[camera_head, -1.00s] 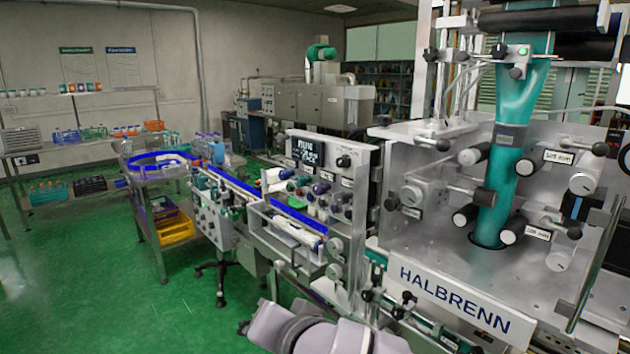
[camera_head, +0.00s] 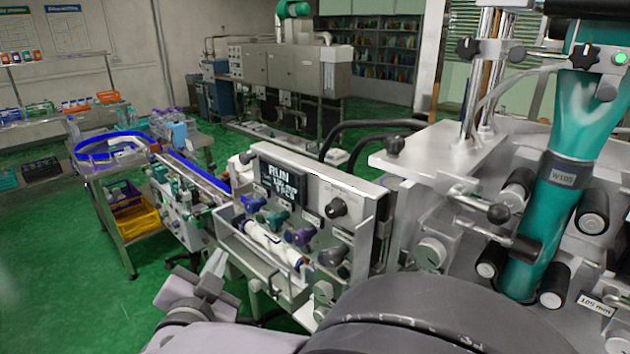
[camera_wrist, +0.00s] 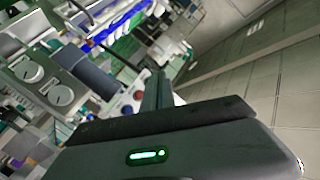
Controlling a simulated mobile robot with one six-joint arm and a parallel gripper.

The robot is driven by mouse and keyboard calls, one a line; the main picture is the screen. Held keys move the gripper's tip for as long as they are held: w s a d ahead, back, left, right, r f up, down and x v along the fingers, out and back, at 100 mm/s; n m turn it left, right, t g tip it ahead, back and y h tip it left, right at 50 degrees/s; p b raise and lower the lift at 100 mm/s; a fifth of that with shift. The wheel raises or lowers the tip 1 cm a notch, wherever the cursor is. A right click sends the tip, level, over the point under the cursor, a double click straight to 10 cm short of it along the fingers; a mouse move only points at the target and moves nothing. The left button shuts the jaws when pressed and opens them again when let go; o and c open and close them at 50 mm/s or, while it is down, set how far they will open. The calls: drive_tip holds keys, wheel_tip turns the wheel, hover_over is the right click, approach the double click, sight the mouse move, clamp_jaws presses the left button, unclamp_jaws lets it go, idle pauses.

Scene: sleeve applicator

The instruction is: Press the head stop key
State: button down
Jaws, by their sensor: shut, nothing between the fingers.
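The control panel (camera_head: 350,190) of the machine faces left, with a dark screen (camera_head: 283,183) reading RUN and smaller lines. Under the screen are coloured knobs or keys: teal (camera_head: 279,218), purple (camera_head: 300,237) and a dark grey one (camera_head: 333,254). A black knob (camera_head: 336,207) sits right of the screen. The labels are too small to read, so I cannot tell which is the head stop key. My gripper (camera_wrist: 158,88) is shut and empty in the wrist view, with machine parts beyond it. I see no contact with the panel.
A tray with a white roll (camera_head: 276,243) juts out below the panel. A blue-edged conveyor (camera_head: 195,170) runs back left to a cart with a yellow bin (camera_head: 138,222). A teal sleeve web (camera_head: 545,220) and rollers stand right. Green floor (camera_head: 60,280) is clear at left.

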drive_tip(key=w+d, duration=0.5)
drive_tip(key=w, duration=0.2)
drive_tip(key=shift+d, duration=0.4)
idle(1.8)
drive_tip(key=shift+w+d+b, duration=0.25)
drive_tip(key=shift+w+b, duration=0.05)
drive_tip(key=shift+b, duration=0.05)
drive_tip(key=shift+w+d, duration=0.25)
drive_tip(key=shift+w, duration=0.05)
idle(0.7)
idle(0.3)
drive_tip(key=shift+s+a+b, duration=0.45)
drive_tip(key=shift+s+a, duration=0.05)
drive_tip(key=shift+s, duration=0.15)
